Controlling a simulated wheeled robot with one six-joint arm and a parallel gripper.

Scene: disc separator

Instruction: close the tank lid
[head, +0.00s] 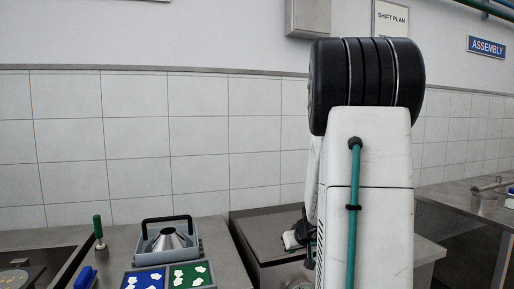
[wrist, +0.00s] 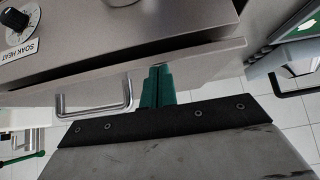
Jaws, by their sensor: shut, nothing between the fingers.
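My gripper (wrist: 157,88) shows in the wrist view with its green fingers together and nothing between them. The fingertips are close to the long edge of a brushed steel panel (wrist: 150,45), and I cannot tell whether they touch it. The panel belongs to a steel unit with a dial (wrist: 17,20) labelled SOAK HEAT, which looks like the tank.
A metal U-shaped handle (wrist: 93,97) is left of the fingers in the wrist view. In the head view, a grey box with a black handle and steel cone (head: 172,240) stands left, behind blue (head: 143,280) and green (head: 190,275) trays. Another bench (head: 470,205) is at right.

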